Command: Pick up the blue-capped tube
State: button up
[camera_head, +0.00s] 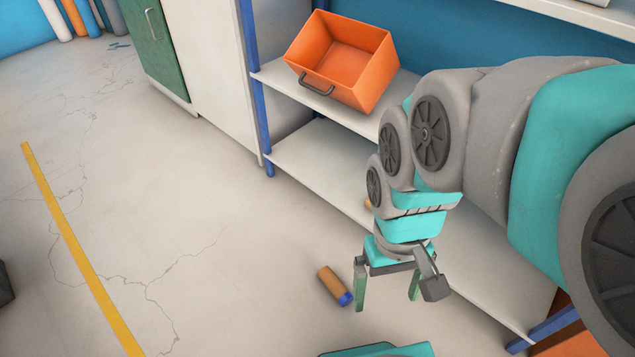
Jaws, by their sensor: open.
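The blue-capped tube (330,283) lies on the floor at the lower middle of the view. It has a tan cardboard-like body, and its blue cap (345,299) points to the lower right. My gripper (386,303) points downward with its two green-tipped fingers apart and nothing visible between them. The left finger appears just right of the blue cap; I cannot tell whether they touch or how high the fingers are above the floor.
A shelf unit (308,158) with blue posts stands behind my arm. An orange bin (345,58) with a handle sits on its upper shelf. A small tan object (368,204) is partly hidden behind my arm. A green cabinet (152,45) stands at the upper left. Floor left of the tube is clear.

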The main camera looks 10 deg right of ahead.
aim_at(339, 290)
jog(key=k+j+z, duration=0.25)
jog(key=k, duration=0.3)
jog(key=i+l+z, duration=0.1)
jog(key=z, duration=0.3)
jog(key=l+z, duration=0.1)
jog(key=z, duration=0.25)
jog(key=i, duration=0.05)
